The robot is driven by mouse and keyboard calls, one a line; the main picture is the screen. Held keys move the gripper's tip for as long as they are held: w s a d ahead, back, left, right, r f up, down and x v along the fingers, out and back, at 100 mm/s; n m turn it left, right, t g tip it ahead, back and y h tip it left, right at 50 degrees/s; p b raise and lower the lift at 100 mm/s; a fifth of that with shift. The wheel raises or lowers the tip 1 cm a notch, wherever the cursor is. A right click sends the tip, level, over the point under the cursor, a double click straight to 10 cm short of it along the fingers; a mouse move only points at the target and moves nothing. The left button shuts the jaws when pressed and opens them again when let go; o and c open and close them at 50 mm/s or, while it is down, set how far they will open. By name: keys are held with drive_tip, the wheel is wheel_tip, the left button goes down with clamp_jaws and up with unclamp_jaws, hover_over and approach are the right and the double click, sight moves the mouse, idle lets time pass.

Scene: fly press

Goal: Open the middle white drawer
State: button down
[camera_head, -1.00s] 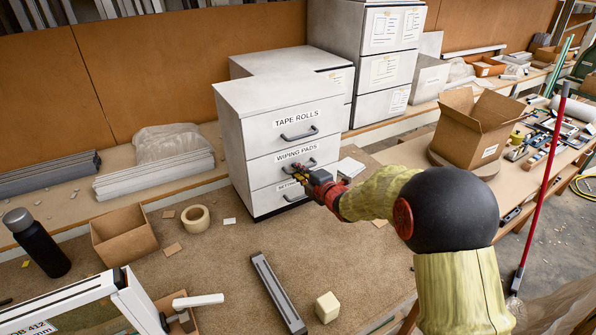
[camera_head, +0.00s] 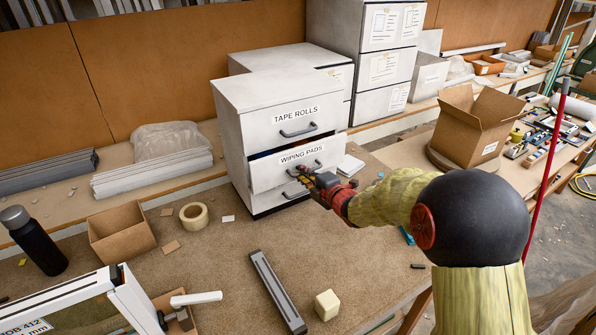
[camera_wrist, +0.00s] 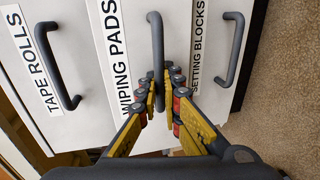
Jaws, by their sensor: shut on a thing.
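The white three-drawer cabinet (camera_head: 232,157) stands on the bench. Its middle drawer (camera_head: 264,178), labelled WIPING PADS, is pulled out part way, with a dark gap above its front. The top drawer (camera_head: 287,120), labelled TAPE ROLLS, is shut. The bottom drawer (camera_head: 264,201) looks shut and is partly hidden behind my gripper. My gripper (camera_head: 305,174) is at the middle drawer's front. In the wrist view, the gripper's yellow fingers (camera_wrist: 160,92) are closed around the middle drawer's dark handle (camera_wrist: 157,45). The SETTING BLOCKS handle (camera_wrist: 232,50) is clear of the fingers.
An open cardboard box (camera_head: 122,234), a tape roll (camera_head: 194,215) and a dark bottle (camera_head: 34,241) stand at left. A grey bar (camera_head: 277,291) and a cream block (camera_head: 327,305) lie in front. The bench directly before the cabinet is mostly clear.

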drive_tip(key=f+b+v, duration=0.3)
drive_tip(key=v, duration=1.4)
drive_tip(key=shift+s+d+f, duration=0.2)
drive_tip(key=shift+s+f, duration=0.1)
drive_tip(key=c, duration=2.2)
unclamp_jaws()
drive_tip(key=shift+c, duration=0.2)
drive_tip(key=shift+r, duration=0.1)
drive_tip(key=v, duration=1.2)
